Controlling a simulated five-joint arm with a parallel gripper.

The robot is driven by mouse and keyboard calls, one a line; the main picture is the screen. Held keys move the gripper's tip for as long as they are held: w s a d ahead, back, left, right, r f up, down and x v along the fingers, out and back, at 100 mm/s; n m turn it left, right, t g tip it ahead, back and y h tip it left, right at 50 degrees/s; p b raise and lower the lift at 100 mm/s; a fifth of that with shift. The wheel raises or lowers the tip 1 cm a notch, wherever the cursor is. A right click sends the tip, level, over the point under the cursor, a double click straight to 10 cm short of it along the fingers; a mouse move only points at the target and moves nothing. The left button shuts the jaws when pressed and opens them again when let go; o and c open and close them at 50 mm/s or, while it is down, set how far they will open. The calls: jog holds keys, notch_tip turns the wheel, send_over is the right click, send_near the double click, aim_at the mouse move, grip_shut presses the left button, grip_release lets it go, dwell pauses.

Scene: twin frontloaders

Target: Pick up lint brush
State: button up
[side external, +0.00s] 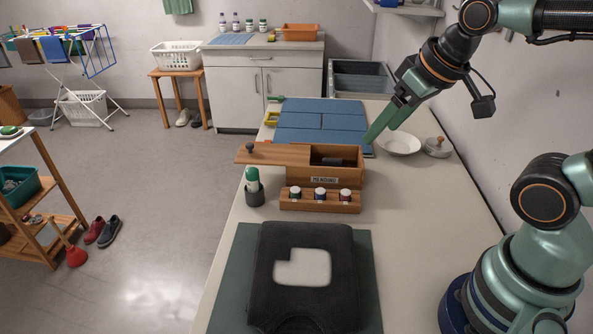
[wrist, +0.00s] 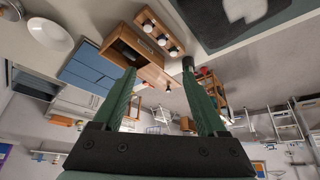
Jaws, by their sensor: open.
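I cannot tell for sure which thing is the lint brush. A dark object (side external: 333,161) lies partly hidden in the opening of a wooden box (side external: 325,178), whose lid (side external: 272,154) is slid out to the left. A green-and-white upright item (side external: 252,180) stands in a dark cup left of the box. My gripper (side external: 371,137) is open and empty, above and behind the box's right side; its two green fingers show apart in the wrist view (wrist: 158,68).
Several small jars (side external: 320,195) sit in a wooden rack before the box. A dark garment with a pale patch (side external: 303,295) lies on a green mat in front. A white bowl (side external: 399,143) and a lidded item (side external: 437,148) stand at right.

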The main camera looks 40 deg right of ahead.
jog(key=w+m, duration=0.1)
jog(key=m+g, duration=0.6)
jog(key=m, duration=2)
send_over(332, 159)
notch_tip(332, 159, down, 13)
notch_tip(332, 159, down, 11)
jog(key=shift+f, duration=0.1)
jog(key=c, duration=1.1)
